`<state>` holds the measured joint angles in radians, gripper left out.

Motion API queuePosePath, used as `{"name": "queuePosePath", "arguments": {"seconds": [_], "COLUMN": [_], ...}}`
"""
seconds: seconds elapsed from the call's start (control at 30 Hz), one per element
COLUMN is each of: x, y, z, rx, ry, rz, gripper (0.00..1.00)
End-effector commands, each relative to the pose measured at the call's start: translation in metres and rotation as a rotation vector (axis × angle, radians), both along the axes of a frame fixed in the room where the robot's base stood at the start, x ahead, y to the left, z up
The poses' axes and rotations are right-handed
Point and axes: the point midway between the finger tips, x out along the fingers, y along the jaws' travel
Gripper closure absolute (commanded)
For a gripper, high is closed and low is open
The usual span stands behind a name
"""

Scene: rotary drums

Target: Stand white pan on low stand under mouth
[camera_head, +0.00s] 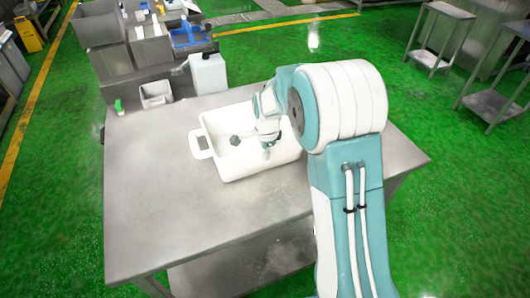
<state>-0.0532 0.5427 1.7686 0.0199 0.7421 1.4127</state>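A white rectangular pan (222,168) with a loop handle (199,144) on its left end sits on a steel table (150,215). My arm reaches over the pan from the right. My gripper (267,152) is small in the picture, over or inside the right part of the pan. I cannot tell whether it touches the pan or how its fingers stand. My arm hides the pan's right end. I cannot make out a drum mouth or a low stand beneath one.
A small grey tub (156,95), a green-capped item (118,107) and a white jug (208,74) stand around the table's far edge. Steel stands (440,38) are at the upper right. The table's front left is bare. Green floor is open at left and right.

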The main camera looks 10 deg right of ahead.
Motion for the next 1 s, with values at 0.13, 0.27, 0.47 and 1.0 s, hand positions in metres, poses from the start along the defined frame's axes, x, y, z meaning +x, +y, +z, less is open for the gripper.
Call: {"name": "queuePosePath", "arguments": {"seconds": [0.13, 0.27, 0.47, 1.0], "x": [0.000, 0.000, 0.000, -0.008], "y": [0.000, 0.000, 0.000, -0.002], "z": [0.000, 0.000, 0.004, 0.103], "rx": [0.000, 0.000, 0.000, 0.000], "ry": [0.000, 0.000, -0.001, -0.003], "rz": [0.000, 0.000, 0.000, 0.000], "gripper": [0.57, 0.57, 0.57, 0.57]}}
